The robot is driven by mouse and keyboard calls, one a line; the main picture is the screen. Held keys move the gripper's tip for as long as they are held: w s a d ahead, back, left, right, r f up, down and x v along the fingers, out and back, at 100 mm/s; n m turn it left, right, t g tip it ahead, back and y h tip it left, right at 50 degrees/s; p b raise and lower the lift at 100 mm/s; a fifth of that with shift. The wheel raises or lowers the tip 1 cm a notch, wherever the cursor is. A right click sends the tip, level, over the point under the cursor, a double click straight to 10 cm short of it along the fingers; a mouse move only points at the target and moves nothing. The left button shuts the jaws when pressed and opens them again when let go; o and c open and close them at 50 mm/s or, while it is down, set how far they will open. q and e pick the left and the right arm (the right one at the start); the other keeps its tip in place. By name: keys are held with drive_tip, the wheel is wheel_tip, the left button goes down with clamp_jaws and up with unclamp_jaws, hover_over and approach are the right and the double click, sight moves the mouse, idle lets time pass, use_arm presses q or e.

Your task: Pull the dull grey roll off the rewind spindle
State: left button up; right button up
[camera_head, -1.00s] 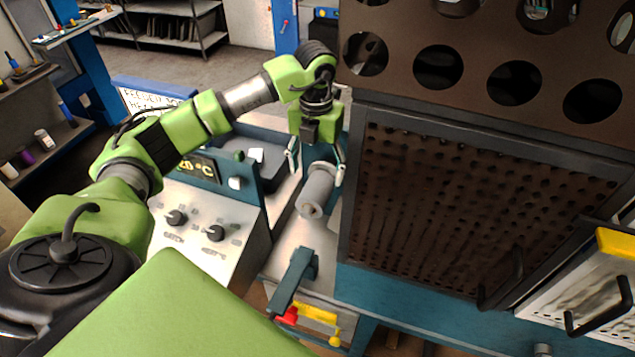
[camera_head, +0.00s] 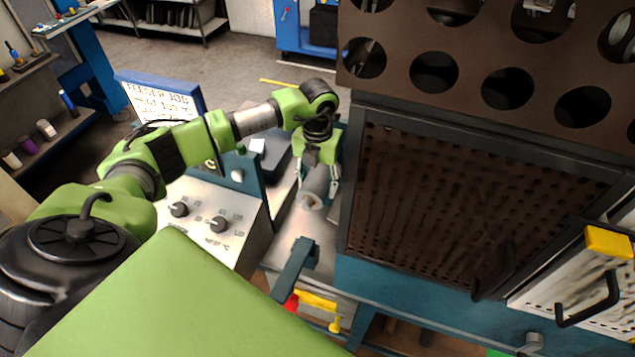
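The dull grey roll (camera_head: 315,182) is a short cylinder with a pale core end (camera_head: 311,203) facing me, above the grey metal bed between the control panel and the dark perforated guard. Its upper part is hidden under my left gripper. My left gripper (camera_head: 318,189) comes down over the roll, with one finger on each side of it. It looks open, with a narrow gap at the right finger; contact at the left finger is hard to judge. The spindle cannot be made out apart from the roll. My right gripper is out of view.
The perforated guard (camera_head: 430,210) stands close on the right of the roll. The control panel (camera_head: 205,215) with knobs stands on the left. A teal lever (camera_head: 296,268) sticks up in front of the roll. A sign (camera_head: 160,97) stands behind my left arm.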

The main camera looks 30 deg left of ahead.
sight(309, 191)
use_arm(q)
drive_tip(key=c, duration=0.3)
drive_tip(key=shift+r, duration=0.25)
drive_tip(key=shift+s+d+p, duration=0.2)
drive_tip(key=shift+s+p, duration=0.15)
drive_tip(key=shift+s, duration=0.55)
drive_tip(key=shift+s+d+p, duration=0.2)
drive_tip(key=shift+s+p, duration=0.15)
drive_tip(key=shift+s, duration=0.5)
drive_tip(key=shift+s+d+p, duration=0.2)
drive_tip(key=shift+s+p, duration=0.15)
drive_tip(key=shift+s, duration=0.55)
drive_tip(key=shift+s+d+p, duration=0.2)
drive_tip(key=shift+s+d, duration=0.2)
drive_tip(key=shift+s, duration=1.3)
drive_tip(key=shift+s+d+p, duration=0.2)
drive_tip(key=shift+s+d, duration=0.25)
drive_tip(key=shift+s, duration=1.25)
drive_tip(key=shift+s+d+p, duration=0.2)
drive_tip(key=shift+s+d, duration=0.2)
drive_tip(key=shift+s, duration=1.3)
